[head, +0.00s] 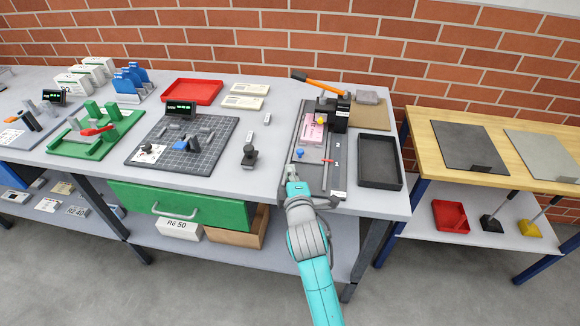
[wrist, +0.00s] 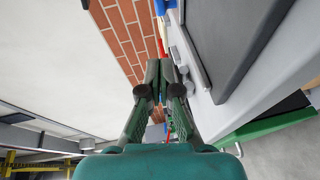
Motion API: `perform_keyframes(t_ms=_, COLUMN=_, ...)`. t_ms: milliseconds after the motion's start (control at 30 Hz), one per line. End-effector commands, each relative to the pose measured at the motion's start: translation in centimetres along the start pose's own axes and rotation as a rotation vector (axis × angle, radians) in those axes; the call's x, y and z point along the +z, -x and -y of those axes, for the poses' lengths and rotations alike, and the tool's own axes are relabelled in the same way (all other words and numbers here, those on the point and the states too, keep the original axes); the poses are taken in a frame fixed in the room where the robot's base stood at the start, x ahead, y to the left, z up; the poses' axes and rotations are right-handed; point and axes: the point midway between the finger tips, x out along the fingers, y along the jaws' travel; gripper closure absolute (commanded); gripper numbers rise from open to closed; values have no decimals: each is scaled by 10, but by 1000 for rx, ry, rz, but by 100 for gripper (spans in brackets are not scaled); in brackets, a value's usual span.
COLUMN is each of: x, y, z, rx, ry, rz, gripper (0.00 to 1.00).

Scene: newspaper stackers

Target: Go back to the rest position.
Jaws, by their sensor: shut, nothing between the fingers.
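My gripper (head: 291,174) is at the end of my teal arm, which reaches up from the bottom of the head view to the front edge of the grey workbench (head: 228,186). It appears in front of the lower left end of a dark fixture (head: 313,172) that bears a pink pad (head: 313,129). In the wrist view my gripper (wrist: 166,65) has its two dark fingers brought together at the tips, with nothing seen between them. The head view does not show clearly how high it is above the bench.
A black tray (head: 380,186) lies right of the fixture, and a black knob-like part (head: 249,156) stands to the left. An orange-handled lever (head: 318,83) rises at the back. A green drawer (head: 180,207) is under the bench. A wooden table (head: 505,192) stands to the right.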

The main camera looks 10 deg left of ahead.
Motion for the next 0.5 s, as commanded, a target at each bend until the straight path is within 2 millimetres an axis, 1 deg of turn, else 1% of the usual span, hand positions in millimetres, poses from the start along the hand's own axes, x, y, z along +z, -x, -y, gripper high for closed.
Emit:
perform_keyframes(t_ms=100, x=0, y=21, z=2, rx=-2, ry=0, rz=0, gripper=100)
perform_keyframes(t_ms=300, x=1, y=50, z=1, rx=-2, ry=0, rz=1, gripper=100)
perform_keyframes(t_ms=400, x=0, y=58, z=1, rx=-1, ry=0, rz=1, gripper=100)
perform_keyframes(t_ms=500, x=1, y=63, z=1, rx=-1, ry=0, rz=1, gripper=100)
